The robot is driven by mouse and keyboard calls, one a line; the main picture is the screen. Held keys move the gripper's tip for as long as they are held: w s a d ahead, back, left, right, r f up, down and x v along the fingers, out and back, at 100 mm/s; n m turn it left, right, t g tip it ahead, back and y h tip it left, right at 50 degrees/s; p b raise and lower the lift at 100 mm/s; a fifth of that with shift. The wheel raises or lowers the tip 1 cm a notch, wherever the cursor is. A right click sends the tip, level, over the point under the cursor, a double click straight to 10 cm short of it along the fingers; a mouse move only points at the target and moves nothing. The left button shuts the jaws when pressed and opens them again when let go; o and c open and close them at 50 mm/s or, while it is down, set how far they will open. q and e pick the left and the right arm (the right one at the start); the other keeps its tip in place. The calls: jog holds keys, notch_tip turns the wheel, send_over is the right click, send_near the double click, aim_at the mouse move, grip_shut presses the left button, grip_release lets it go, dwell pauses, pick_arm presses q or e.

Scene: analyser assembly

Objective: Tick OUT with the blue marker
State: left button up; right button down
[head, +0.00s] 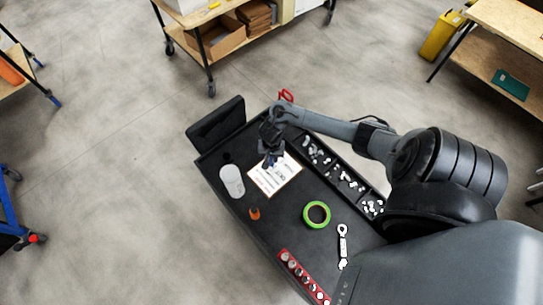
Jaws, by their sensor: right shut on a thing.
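A white sheet (276,181) with printed text, which seems to include OUT, lies on the dark worktop towards its far left end. My right gripper (271,154) is over the sheet's upper edge, pointing down. It is shut on a thin dark blue thing, which looks like the blue marker (270,162). Whether the marker's tip touches the sheet cannot be told. The gripper hides part of the sheet's top, and any tick mark is too small to see. My left gripper is not in view.
On the dark worktop (285,226) are a white cylinder (232,181), a small orange thing (255,214), green tape (316,214), a wrench (343,245) and a red socket rack (303,276). A divided tray of small parts (340,176) runs along the right edge.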

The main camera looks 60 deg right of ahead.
dwell(0.5)
jog(key=shift+p, duration=0.3)
dwell(0.4)
jog(key=shift+f, duration=0.15)
dwell(0.8)
jog(key=shift+p, duration=0.3)
jog(key=shift+r+p, duration=0.5)
jog(key=shift+p, duration=0.05)
notch_tip(320, 180, up, 4)
jog(key=p, duration=0.6)
jog(key=shift+r, duration=0.25)
jog(key=shift+r+p, duration=0.8)
jog(key=shift+p, duration=0.35)
